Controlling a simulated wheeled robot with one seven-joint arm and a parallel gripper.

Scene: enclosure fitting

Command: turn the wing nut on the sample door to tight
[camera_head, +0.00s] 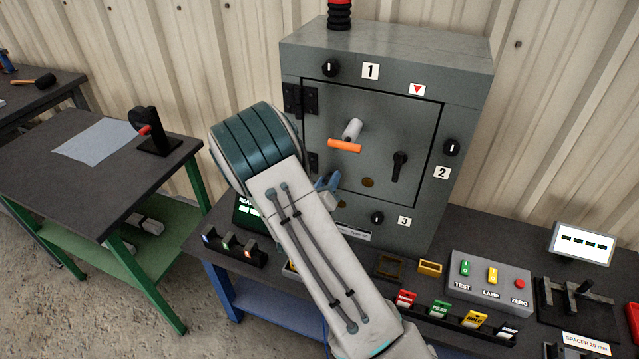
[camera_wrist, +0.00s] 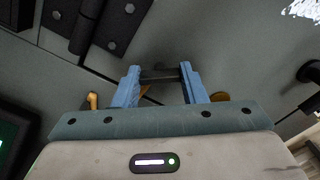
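The grey enclosure's door (camera_head: 385,110) is closed, with an orange crossbar on a pale stem (camera_head: 345,145) and a black lever handle (camera_head: 399,166) on it. A brass disc (camera_head: 368,182) sits low on the door and shows in the wrist view (camera_wrist: 222,97). I cannot tell which fitting is the wing nut. My gripper (camera_head: 328,183) is in front of the door's lower left, below the orange crossbar. In the wrist view, its blue fingers (camera_wrist: 163,77) are apart. A small brass-coloured piece (camera_wrist: 146,90) shows between them, partly hidden; contact cannot be told.
Black hinges (camera_wrist: 97,22) are close at the door's left edge. Knobs marked 1 (camera_head: 330,68), 2 (camera_head: 451,147) and 3 (camera_head: 377,218) are on the frame. A button box (camera_head: 490,275) and coloured blocks stand on the bench to the right. A side table (camera_head: 60,185) is at the left.

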